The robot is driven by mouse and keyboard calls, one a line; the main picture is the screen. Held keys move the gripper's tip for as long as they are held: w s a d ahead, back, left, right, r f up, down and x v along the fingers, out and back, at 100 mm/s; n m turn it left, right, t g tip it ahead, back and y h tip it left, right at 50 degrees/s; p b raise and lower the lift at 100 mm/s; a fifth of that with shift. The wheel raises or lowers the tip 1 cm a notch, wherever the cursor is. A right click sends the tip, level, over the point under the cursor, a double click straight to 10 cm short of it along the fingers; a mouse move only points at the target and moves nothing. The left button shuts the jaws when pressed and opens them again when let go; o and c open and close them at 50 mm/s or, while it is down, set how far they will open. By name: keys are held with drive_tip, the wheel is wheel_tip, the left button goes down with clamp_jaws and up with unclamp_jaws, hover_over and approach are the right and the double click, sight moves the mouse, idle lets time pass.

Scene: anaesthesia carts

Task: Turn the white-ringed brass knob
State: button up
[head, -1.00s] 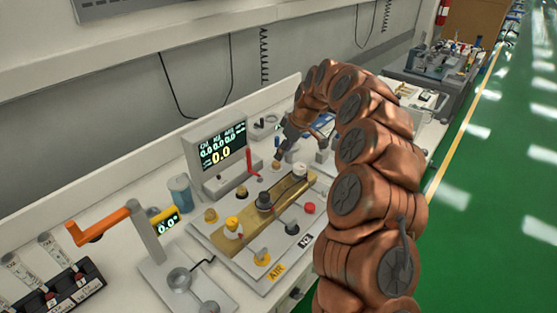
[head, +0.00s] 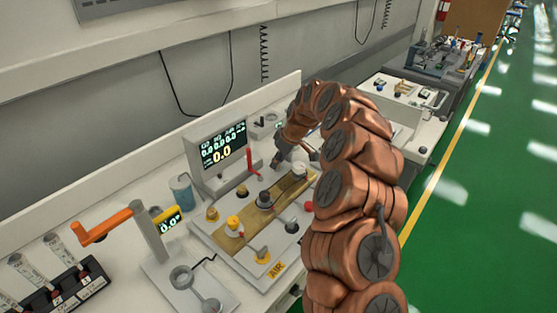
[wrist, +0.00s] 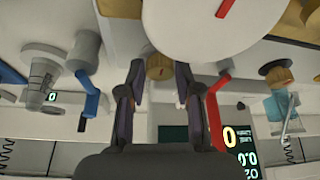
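In the wrist view a small brass knob (wrist: 159,67) with a dark red mark sits between the fingertips of my gripper (wrist: 160,75). Whether a white ring surrounds it is not clear. The fingers are apart on either side, with a narrow gap visible to the knob. In the head view my gripper (head: 279,160) points down at the back of the brass-plated panel (head: 232,243), right of the red lever (head: 250,161). The arm and gripper hide the knob there. Another brass knob (wrist: 275,72) with a dark ring is right in the wrist view.
The red lever (wrist: 215,98) stands close beside one finger. A large white round top (wrist: 222,20) with a red mark lies just beyond the fingertips. A blue lever (wrist: 88,90) is to the left. The display screen (head: 219,149) stands behind the panel.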

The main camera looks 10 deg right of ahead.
clamp_jaws()
drive_tip(key=shift+m+b, duration=0.3)
drive_tip(key=shift+b, duration=0.1)
drive_tip(key=shift+s+f+m+b, duration=0.1)
drive_tip(key=shift+f+m+b, duration=0.05)
drive_tip(key=shift+m+b, duration=0.4)
drive_tip(key=m+t+h+b, duration=0.1)
drive_tip(key=m+b, duration=0.1)
drive_tip(key=m, duration=0.1)
drive_tip(key=shift+a+h+b, duration=0.1)
drive_tip(key=shift+h+b, duration=0.2)
drive_tip(key=shift+b, duration=0.1)
drive_tip(key=m+h+b, duration=0.1)
drive_tip(key=m+b, duration=0.2)
drive_tip(key=m, duration=0.1)
drive_tip(key=shift+a+t, duration=0.15)
drive_tip(key=shift+t, duration=0.15)
drive_tip(key=shift+m+h+b, duration=0.5)
drive_tip(key=shift+m+b, duration=0.25)
drive_tip(key=shift+m, duration=0.1)
drive_tip(key=shift+a+r, duration=0.1)
drive_tip(key=shift+r, duration=0.1)
